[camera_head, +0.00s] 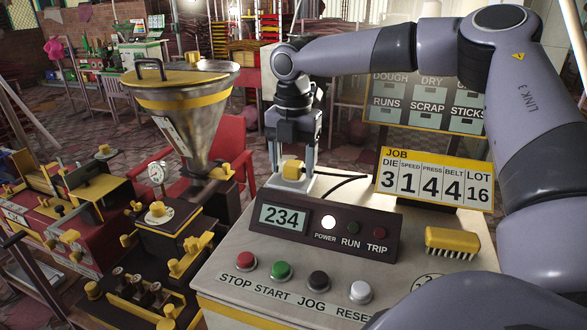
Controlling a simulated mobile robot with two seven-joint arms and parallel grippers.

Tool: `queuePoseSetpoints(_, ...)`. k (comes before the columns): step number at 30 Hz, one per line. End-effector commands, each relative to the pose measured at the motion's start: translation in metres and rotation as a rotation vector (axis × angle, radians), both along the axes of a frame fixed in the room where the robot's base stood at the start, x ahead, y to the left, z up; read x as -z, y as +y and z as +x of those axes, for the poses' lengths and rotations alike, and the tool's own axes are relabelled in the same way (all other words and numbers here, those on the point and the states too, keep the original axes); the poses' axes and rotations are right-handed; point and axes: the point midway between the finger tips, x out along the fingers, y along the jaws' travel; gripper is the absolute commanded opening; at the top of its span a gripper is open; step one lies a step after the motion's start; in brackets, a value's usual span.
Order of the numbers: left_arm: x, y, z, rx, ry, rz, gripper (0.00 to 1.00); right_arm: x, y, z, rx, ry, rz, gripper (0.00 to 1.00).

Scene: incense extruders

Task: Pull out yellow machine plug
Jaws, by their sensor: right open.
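The yellow machine plug (292,171) sits upright at the back of the pale console top (215,268), behind the display box. A black cable runs from beside it to the right. My right gripper (294,166) points down over the plug with its fingers apart. One finger is to the left of the plug and one to the right; I cannot tell whether either touches it. What the plug sits in is mostly hidden by the display box and fingers. My left gripper is not in view.
A dark display box (324,222) reading 234 stands just in front of the plug, its POWER lamp lit white. A JOB number board (434,181) and a yellow brush (452,240) are to the right. A metal hopper (190,112) stands to the left.

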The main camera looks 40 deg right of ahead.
Motion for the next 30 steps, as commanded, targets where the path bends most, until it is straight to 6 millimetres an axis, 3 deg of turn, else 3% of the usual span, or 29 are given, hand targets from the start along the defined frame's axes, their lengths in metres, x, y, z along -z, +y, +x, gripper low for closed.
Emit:
queuePoseSetpoints(16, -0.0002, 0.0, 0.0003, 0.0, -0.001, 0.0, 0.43, 0.0002, -0.0004, -0.0001, 0.001, 0.001, 0.0, 0.64)
queuePoseSetpoints(17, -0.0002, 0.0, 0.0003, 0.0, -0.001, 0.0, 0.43, 0.0002, -0.0003, -0.0001, 0.001, 0.001, 0.0, 0.61)
queuePoseSetpoints(21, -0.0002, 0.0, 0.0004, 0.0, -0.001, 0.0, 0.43, 0.0002, -0.0003, -0.0001, 0.001, 0.001, 0.0, 0.15)
queuePoseSetpoints(23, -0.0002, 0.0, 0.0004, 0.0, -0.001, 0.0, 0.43, 0.0003, -0.0003, -0.0001, 0.001, 0.001, 0.0, 0.0)
queuePoseSetpoints(30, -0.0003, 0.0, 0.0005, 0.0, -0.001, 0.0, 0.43, -0.0027, -0.0001, 0.0, 0.0, 0.0, 0.0, 0.0)
